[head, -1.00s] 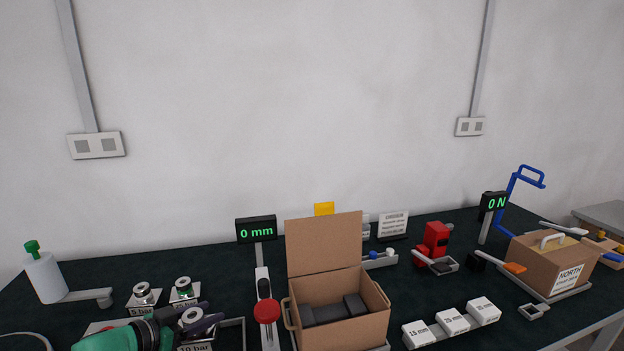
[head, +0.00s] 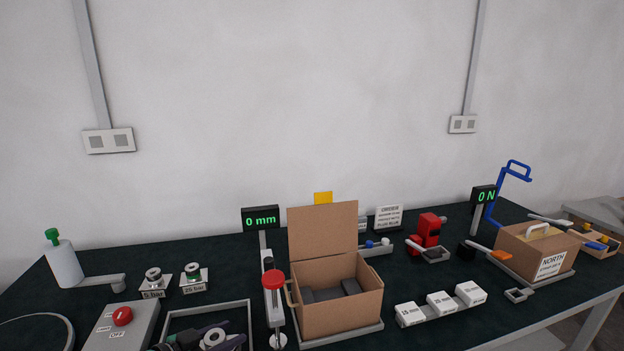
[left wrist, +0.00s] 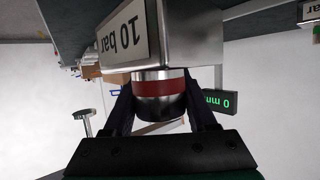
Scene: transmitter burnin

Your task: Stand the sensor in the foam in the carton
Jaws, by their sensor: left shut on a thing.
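The sensor is a steel block with a "10 bar" label (left wrist: 125,35) and a round, red-banded neck (left wrist: 158,88) in the left wrist view. My left gripper (head: 211,338) is shut on that neck; only the ring-shaped top shows in the head view, at the bottom edge. The sensor's underside is hidden, so its height above the table is unclear. The open carton (head: 343,315) stands to the right of my gripper, its flap raised at the back. Dark grey foam (head: 322,295) lies inside; its openings are hard to make out. My right gripper is out of view.
A red-topped post (head: 273,282) and the "0 mm" display (head: 261,218) stand between my gripper and the carton. A grey frame (head: 205,309) and red-button box (head: 122,317) are at left. White boxes (head: 441,303) lie right of the carton.

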